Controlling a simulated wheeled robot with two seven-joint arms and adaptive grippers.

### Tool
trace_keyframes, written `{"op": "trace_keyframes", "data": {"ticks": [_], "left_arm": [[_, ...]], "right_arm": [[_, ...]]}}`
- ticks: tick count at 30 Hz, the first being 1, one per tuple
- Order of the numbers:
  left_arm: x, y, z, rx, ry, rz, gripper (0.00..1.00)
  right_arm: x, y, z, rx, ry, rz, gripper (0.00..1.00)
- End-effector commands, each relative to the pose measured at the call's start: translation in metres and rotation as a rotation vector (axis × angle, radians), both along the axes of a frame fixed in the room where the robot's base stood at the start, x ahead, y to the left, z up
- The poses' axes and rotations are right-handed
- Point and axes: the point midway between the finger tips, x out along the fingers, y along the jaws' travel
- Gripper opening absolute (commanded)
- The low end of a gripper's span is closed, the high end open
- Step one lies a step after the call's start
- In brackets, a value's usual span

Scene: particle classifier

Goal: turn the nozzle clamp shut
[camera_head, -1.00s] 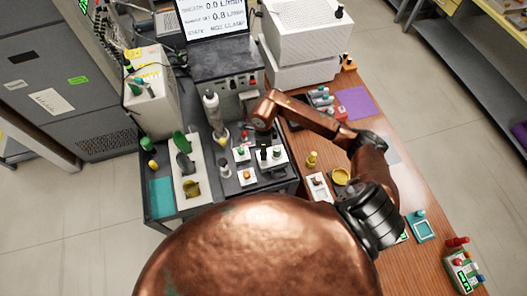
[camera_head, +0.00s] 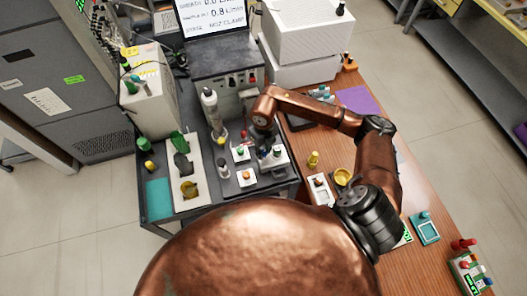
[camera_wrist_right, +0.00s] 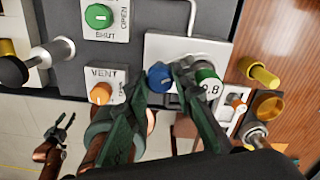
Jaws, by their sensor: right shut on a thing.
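A blue knob (camera_wrist_right: 159,78) stands on a white plate (camera_wrist_right: 165,48) in the right wrist view. My right gripper (camera_wrist_right: 163,76) is shut on this knob, with one dark green finger on each side. In the head view my right gripper (camera_head: 264,143) reaches down to the white plate (camera_head: 284,164) on the dark bench, and the wrist hides most of the knob. A green knob (camera_wrist_right: 207,76) beside a small "0.8" display stands close to the right finger. My left gripper (camera_wrist_right: 60,131) shows small at the lower left of the right wrist view, fingers apart and empty.
A green OPEN/SHUT knob (camera_wrist_right: 98,16) and an orange VENT knob (camera_wrist_right: 101,93) are near the gripper. A black-ended lever (camera_wrist_right: 14,70) is at the left. A bottle (camera_head: 211,108) stands behind. Yellow parts (camera_head: 313,159) lie on the wooden table to the right.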

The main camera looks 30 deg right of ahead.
Motion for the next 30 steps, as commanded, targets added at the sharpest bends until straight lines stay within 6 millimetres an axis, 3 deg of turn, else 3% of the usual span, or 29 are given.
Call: {"op": "trace_keyframes", "data": {"ticks": [15,30], "left_arm": [[-0.0007,0.0003,-0.0074,0.000,0.001,0.000,0.40],[-0.0009,0.0004,-0.0084,0.000,0.002,0.001,0.40]], "right_arm": [[0.0024,-0.0017,0.0012,-0.002,-0.006,-0.415,0.00],[0.0028,-0.0018,0.0021,-0.001,-0.008,-0.546,0.00]]}}
